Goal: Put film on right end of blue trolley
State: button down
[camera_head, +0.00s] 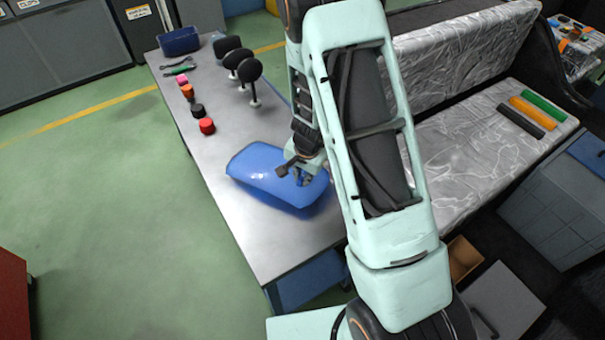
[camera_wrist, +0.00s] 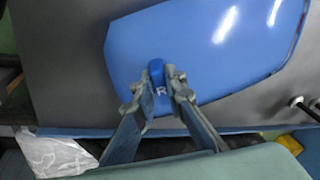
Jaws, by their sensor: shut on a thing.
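A glossy curved blue panel (camera_head: 265,172) is at the near end of a grey-topped bench (camera_head: 275,240) with a blue frame. In the wrist view the same blue panel (camera_wrist: 205,50) bears a letter R. My gripper (camera_head: 300,178) is over the panel's right part. In the wrist view my gripper (camera_wrist: 166,78) is shut on a small blue tab on the panel. I cannot tell whether the panel touches the bench top. Nothing is clearly marked as film. Green, orange and black rolls (camera_head: 528,116) lie on the silver seat at the right.
Red, orange and pink round pieces (camera_head: 206,126) and several black-headed knobs (camera_head: 250,70) stand on the bench. A blue bin (camera_head: 179,41) is at its far end. A grey cabinet with a blue top (camera_head: 590,150) is at the right.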

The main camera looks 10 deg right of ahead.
jog(key=shift+f+b, duration=1.5)
jog(key=shift+f, duration=0.15)
jog(key=c, duration=1.9)
grip_release()
